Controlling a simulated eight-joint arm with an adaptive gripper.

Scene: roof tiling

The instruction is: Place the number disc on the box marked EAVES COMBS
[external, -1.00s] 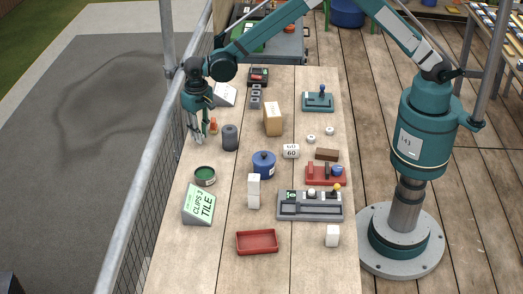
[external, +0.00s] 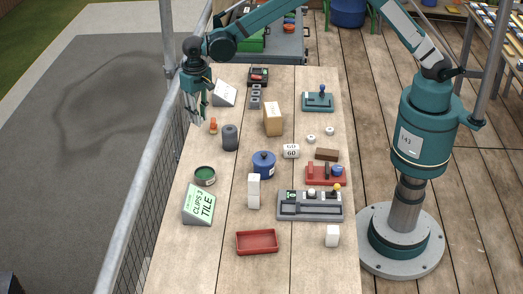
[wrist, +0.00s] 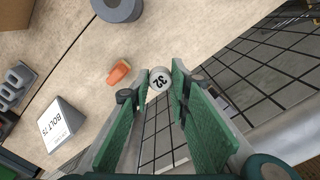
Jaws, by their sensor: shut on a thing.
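The number disc (wrist: 161,79) is pale and round, with a dark 32 on its face. It sits between my gripper's fingertips in the wrist view. My gripper (wrist: 162,82) has green-padded fingers and is shut on the disc. In the external view my gripper (external: 197,122) hangs at the bench's left edge, beside the railing; the disc is too small to make out there. A tan box (external: 272,121) stands on the bench to its right, with lettering too small to read. I cannot read EAVES COMBS on anything.
An orange object (wrist: 119,72) and a dark grey cylinder (external: 230,137) stand near my gripper. A white BOLT 75 sign (wrist: 62,124) is close by. A blue pot (external: 264,165), green tin (external: 205,176), CLIPS sign (external: 198,206) and red tray (external: 257,242) stand nearer the front.

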